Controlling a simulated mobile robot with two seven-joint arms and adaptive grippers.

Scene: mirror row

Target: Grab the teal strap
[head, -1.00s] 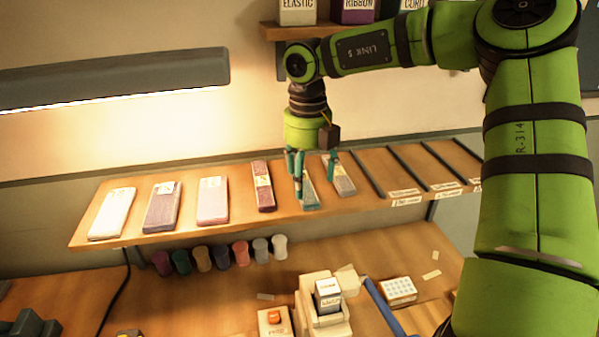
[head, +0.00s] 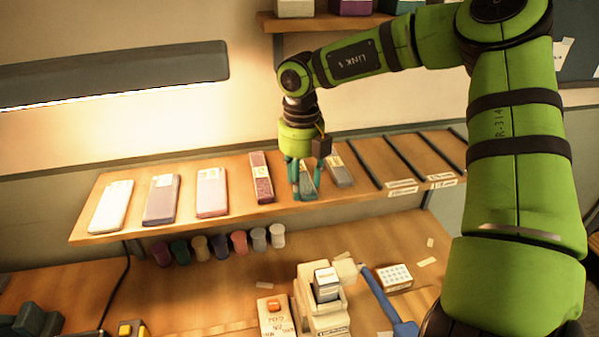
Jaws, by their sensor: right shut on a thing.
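The teal strap (head: 308,183) is a flat folded piece with a pale label, lying on the sloped wooden shelf (head: 130,225). It sits between a dark red strap (head: 262,180) and a grey strap (head: 340,172). My right gripper (head: 305,188) reaches down from above, its teal fingers shut on the teal strap. The fingers and wrist hide part of the strap, and I cannot tell whether it is lifted off the shelf. My left gripper is not in view.
Pale straps (head: 210,192) lie to the left. Black divider bars (head: 401,157) mark empty slots at the right. Several coloured spools (head: 239,243) hang below the shelf. A small cream machine (head: 322,300) stands on the bench. A lamp (head: 115,75) and upper shelf (head: 330,22) are above.

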